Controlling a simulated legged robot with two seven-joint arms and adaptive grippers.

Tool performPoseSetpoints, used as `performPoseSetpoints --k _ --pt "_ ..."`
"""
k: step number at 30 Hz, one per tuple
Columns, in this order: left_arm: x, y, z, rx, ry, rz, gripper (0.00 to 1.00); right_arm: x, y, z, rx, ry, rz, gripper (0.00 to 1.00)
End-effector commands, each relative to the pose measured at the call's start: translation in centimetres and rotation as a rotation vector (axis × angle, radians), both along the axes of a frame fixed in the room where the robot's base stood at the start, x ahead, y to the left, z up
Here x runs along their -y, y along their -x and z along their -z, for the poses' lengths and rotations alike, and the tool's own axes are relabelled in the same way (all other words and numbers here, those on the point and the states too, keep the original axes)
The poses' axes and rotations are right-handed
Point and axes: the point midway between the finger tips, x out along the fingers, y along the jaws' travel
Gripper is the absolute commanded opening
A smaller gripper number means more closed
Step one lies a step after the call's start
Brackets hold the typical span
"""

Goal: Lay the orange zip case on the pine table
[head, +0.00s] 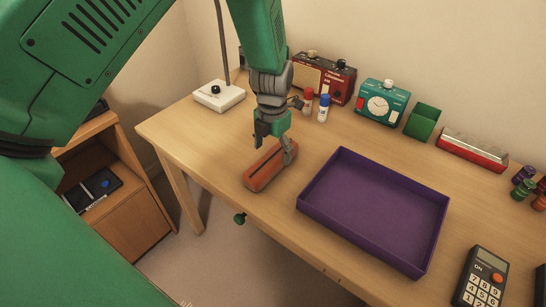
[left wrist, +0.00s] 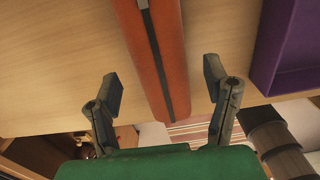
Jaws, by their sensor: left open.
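The orange zip case (head: 264,172), with a dark zip strip along its top, lies on the pine table (head: 200,138) close to its front edge. It also shows in the left wrist view (left wrist: 172,60), running from the top edge down between my fingers. My left gripper (head: 276,146) is just above the case in the head view, pointing down. Its two fingers are spread, one on each side of the case in the left wrist view (left wrist: 163,86), with gaps between them and the case. Whether the fingertips touch the table is unclear. My right gripper does not show.
A purple tray (head: 325,216) lies just right of the case. A calculator (head: 482,283) is at front right.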

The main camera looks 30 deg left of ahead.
Motion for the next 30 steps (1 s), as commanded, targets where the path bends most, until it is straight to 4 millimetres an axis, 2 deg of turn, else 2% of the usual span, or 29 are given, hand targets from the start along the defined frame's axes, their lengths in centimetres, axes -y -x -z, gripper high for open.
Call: performPoseSetpoints --k 1,6,12,18,30 --pt "0.0 -0.1 -1.5 0.005 -0.004 0.002 0.70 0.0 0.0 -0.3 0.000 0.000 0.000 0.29" --pt "0.0 -0.1 -5.0 0.003 -0.003 0.002 0.70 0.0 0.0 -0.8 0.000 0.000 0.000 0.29" --pt "0.0 -0.1 -7.7 0.001 -0.002 0.001 0.70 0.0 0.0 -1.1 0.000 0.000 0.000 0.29" --pt "0.0 -0.1 -8.5 -0.001 -0.001 0.001 0.70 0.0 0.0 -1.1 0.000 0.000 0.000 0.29" --pt "0.0 -0.1 -8.4 -0.001 -0.001 0.001 0.70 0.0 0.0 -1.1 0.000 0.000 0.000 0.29"
